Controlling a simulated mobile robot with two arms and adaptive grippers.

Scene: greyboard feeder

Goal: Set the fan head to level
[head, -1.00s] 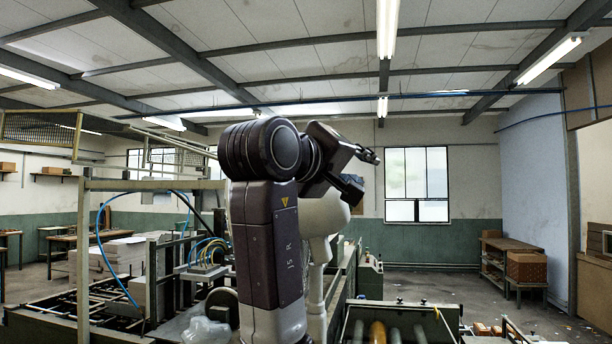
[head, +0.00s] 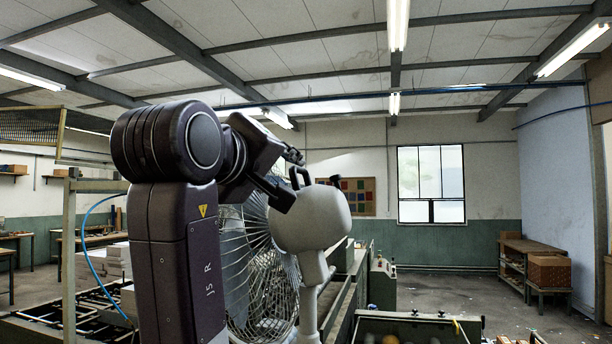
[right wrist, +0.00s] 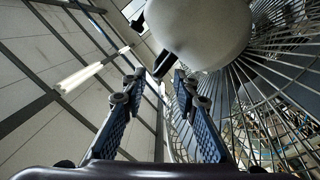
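The fan has a rounded white motor housing (head: 312,220), a wire cage (head: 262,275) on its left and a white post below. In the right wrist view the open fingers (right wrist: 160,76) point toward the dark handle (right wrist: 164,64), which shows between and just beyond the fingertips. The white housing (right wrist: 200,30) and cage (right wrist: 275,85) lie close by. Contact and the exact head tilt cannot be told. My left gripper is not in view.
Dark green machine frames (head: 350,290) stand behind and right of the fan. A wooden shelf with a box (head: 548,270) is at the right wall. Stacked board (head: 118,262) lies at the left.

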